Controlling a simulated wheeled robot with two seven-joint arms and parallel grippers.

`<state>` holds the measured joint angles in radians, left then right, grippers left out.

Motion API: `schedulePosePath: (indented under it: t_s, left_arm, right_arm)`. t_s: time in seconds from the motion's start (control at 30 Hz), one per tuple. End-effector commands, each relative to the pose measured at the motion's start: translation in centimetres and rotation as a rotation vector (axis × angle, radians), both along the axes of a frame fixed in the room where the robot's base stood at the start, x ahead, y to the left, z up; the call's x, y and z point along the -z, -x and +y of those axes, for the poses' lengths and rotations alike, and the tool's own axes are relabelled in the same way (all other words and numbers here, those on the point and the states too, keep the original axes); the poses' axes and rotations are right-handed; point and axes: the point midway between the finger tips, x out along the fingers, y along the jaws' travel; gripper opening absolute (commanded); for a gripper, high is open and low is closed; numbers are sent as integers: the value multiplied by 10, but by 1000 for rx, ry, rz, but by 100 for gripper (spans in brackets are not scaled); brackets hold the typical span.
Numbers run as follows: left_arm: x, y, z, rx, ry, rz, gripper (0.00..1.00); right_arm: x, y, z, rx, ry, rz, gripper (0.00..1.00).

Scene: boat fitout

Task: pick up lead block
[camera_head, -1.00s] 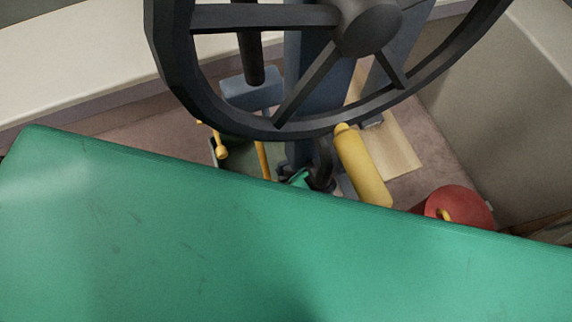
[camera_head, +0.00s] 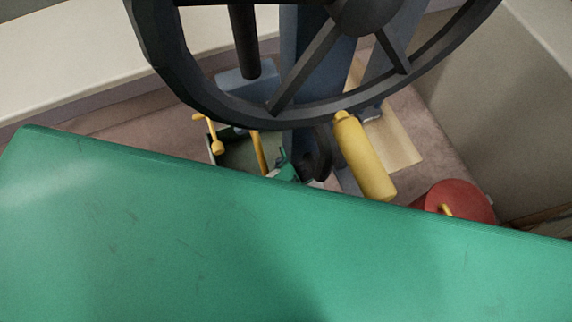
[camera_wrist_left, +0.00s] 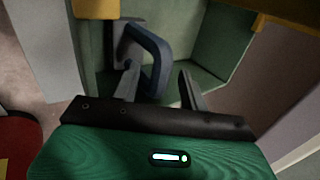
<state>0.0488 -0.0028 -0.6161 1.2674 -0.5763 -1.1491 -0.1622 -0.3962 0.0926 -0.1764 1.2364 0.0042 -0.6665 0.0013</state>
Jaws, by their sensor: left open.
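In the left wrist view, a blue loop-shaped handle (camera_wrist_left: 160,48) and a dark grey piece (camera_wrist_left: 117,42) beside it lie inside a green-walled bin (camera_wrist_left: 208,50). They may be the lead block, but I cannot tell for sure. My left gripper (camera_wrist_left: 158,70) is open, its two fingers pointing into the bin, with the lower part of the loop between them. I cannot tell whether they touch. In the head view the bin (camera_head: 238,155) is partly hidden behind a green surface and blue posts, and no lead block is clear. My right gripper is not in view.
A large dark steering wheel (camera_head: 165,65) hangs over the area. A yellow cylinder (camera_head: 366,162), a wooden board (camera_head: 402,145) and a red round object (camera_head: 462,198) are right of the bin. A large green surface (camera_head: 150,230) fills the foreground.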

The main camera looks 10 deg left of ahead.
Motion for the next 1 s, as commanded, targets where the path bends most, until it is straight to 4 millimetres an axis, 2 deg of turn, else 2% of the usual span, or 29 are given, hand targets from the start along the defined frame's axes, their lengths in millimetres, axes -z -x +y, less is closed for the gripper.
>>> schedulePosePath:
  t_s: [0.23, 0.4, 0.47, 1.0]
  left_arm:
    - [1, 0, 0, 0, 0, 0, 42]
    - [1, 0, 0, 0, 0, 0, 8]
    - [1, 0, 0, 0, 0, 0, 0]
    - [1, 0, 0, 0, 1, 2, 0]
  right_arm:
    - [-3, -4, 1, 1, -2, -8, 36]
    - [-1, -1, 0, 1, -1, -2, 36]
    - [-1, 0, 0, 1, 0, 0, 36]
    - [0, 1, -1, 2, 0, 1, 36]
